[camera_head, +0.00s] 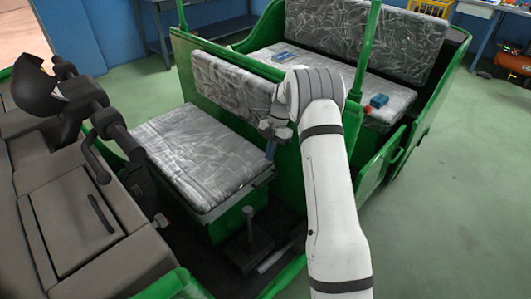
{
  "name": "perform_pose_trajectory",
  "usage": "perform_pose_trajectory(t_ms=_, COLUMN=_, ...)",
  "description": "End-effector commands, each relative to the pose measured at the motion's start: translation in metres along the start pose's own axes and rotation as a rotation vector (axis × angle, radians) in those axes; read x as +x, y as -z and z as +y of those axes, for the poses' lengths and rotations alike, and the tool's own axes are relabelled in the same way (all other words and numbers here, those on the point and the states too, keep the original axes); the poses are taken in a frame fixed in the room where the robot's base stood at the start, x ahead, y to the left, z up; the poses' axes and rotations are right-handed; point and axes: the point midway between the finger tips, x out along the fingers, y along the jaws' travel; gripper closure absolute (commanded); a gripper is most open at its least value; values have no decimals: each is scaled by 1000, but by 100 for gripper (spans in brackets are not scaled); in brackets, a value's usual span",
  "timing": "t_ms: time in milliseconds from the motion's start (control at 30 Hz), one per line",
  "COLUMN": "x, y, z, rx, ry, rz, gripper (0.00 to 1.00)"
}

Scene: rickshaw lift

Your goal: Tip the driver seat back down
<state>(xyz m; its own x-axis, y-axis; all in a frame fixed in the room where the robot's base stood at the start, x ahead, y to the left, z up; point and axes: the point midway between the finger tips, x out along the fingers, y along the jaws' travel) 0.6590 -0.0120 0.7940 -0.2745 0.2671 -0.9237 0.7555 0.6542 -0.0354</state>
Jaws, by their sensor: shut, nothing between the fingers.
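The driver seat (195,153) is a flat cushion in shiny, creased grey wrapping. It lies level on a green base in the middle of the view, with no visible gap under its front edge. Its wrapped backrest (228,85) stands behind it against a green panel. My gripper (270,150) is above the right end of the seat, pointing down, in front of the backrest. It is shut and holds nothing. I cannot tell whether it touches the seat. My white arm hides part of the panel to the right.
The steering column (105,115) and brown dashboard (75,215) stand at the left. A lever (249,228) rises from the floor before the seat. A green post (366,50) stands near my wrist. The rear bench (335,80) is behind; open floor (450,200) lies right.

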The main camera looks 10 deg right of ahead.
Motion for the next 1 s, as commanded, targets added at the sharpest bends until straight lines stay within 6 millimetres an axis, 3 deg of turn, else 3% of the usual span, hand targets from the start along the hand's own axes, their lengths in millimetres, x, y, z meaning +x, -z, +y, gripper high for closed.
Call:
perform_pose_trajectory(t_ms=667, x=2, y=-3, z=0, rx=-2, ry=0, rz=-1, gripper=100)
perform_pose_trajectory(t_ms=1000, x=-51, y=19, z=-2, rx=-2, ry=-2, rz=-3, gripper=100)
